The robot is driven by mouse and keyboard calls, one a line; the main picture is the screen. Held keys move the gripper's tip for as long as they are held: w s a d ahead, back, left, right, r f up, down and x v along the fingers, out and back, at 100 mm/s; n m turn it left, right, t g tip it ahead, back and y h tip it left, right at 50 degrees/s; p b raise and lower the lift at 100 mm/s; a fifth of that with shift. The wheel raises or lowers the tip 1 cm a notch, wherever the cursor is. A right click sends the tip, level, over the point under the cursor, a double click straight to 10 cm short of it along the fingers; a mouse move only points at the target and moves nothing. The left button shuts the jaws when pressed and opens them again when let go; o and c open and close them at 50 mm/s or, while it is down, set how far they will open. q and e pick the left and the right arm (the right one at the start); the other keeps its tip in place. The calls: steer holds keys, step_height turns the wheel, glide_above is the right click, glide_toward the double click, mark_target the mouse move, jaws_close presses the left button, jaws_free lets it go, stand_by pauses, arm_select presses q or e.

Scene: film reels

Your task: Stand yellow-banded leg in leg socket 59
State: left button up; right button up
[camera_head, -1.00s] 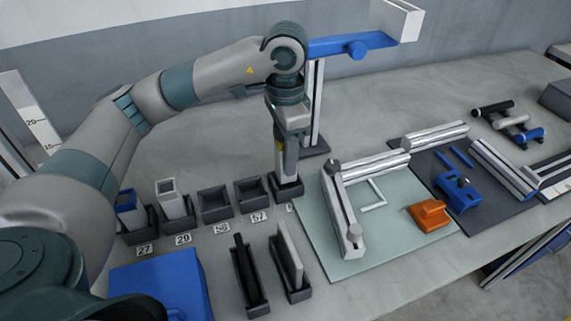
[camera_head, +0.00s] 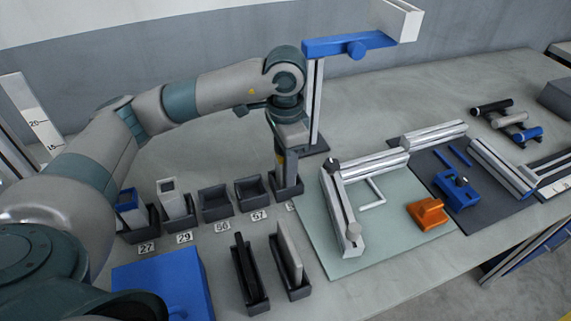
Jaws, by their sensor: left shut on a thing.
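My left gripper (camera_head: 287,143) points down at the far end of the row of sockets and is shut on the yellow-banded leg (camera_head: 280,169), a grey upright bar with a little yellow showing near its top. The leg stands upright, its lower end at the opening of the dark socket at the right end of the row (camera_head: 289,193). The walls hide the leg's bottom, so I cannot tell if it rests on the floor of the socket. The number tag of that socket is mostly cut off from view. My right gripper is not in view.
Empty sockets 56 (camera_head: 216,203) and 57 (camera_head: 252,193) lie to the left; sockets 27 and 29 hold a blue-topped leg (camera_head: 128,206) and a white leg (camera_head: 171,197). A post with a blue arm (camera_head: 350,44) stands close behind my gripper. A glass-green mat (camera_head: 390,235) lies right.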

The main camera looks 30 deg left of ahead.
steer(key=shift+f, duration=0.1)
arm_select(q)
steer(key=o, duration=1.2)
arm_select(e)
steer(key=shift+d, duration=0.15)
arm_select(q)
steer(key=shift+r, duration=0.3)
step_height(320, 180, up, 9)
steer(key=shift+r+b, duration=0.1)
steer(key=shift+b, duration=0.95)
steer(key=shift+r, duration=1.1)
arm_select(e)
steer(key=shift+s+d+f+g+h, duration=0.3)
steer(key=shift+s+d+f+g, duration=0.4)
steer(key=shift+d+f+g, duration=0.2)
